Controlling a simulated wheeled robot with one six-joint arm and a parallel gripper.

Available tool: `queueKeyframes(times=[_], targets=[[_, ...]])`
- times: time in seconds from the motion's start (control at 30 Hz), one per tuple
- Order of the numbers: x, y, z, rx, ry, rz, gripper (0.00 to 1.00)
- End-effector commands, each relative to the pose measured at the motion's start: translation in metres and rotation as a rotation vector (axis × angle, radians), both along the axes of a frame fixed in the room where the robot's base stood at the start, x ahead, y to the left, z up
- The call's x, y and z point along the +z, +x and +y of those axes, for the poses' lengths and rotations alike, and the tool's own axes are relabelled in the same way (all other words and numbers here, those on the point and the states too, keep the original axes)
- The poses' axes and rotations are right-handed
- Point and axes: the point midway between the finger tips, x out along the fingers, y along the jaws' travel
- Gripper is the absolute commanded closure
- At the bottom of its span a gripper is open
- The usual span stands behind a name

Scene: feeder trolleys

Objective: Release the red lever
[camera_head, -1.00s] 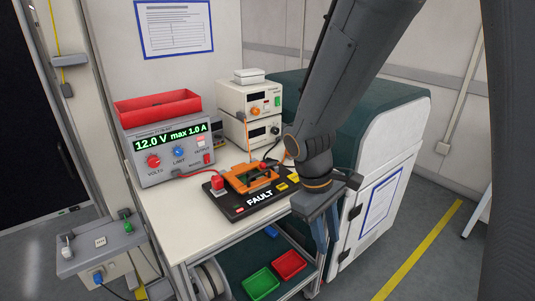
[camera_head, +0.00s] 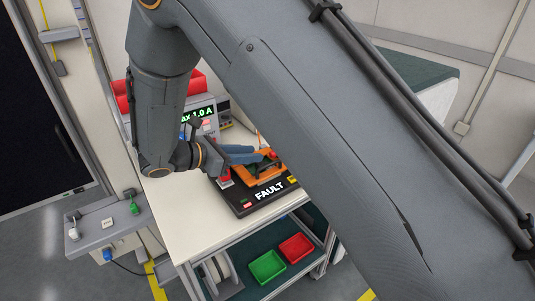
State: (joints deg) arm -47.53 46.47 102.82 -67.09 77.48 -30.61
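A black fixture board (camera_head: 243,206) marked FAULT lies on the white trolley top. An orange clamp frame (camera_head: 265,173) is mounted on it. A small red part (camera_head: 274,155) shows at the clamp's right end, and a red block (camera_head: 225,180) stands at the board's left corner. I cannot tell for certain which of these is the red lever. My gripper (camera_head: 262,155) points right, its blue-grey fingers over or beside the back of the orange clamp, close to the red part. Contact and finger gap cannot be made out. My arm hides much of the right side.
A power supply (camera_head: 204,112) with a red bin (camera_head: 197,82) on top stands behind, partly hidden by my arm. A green tray (camera_head: 266,265) and a red tray (camera_head: 296,248) lie on the lower shelf. A grey control box (camera_head: 95,235) stands left. The trolley's front left top is clear.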

Motion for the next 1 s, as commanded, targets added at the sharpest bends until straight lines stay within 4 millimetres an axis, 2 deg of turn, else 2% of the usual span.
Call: queueKeyframes(times=[0.4, 0.57, 0.83, 0.87, 1.0], targets=[[-0.021, 0.029, -0.046, -0.002, 0.001, 0.003, 0.73], [-0.025, 0.035, -0.054, 0.0, 0.002, 0.001, 0.73], [-0.027, 0.036, -0.055, 0.001, 0.002, 0.001, 0.73], [-0.027, 0.036, -0.055, 0.001, 0.002, 0.001, 0.75], [-0.027, 0.036, -0.055, 0.001, 0.002, 0.001, 0.99]])
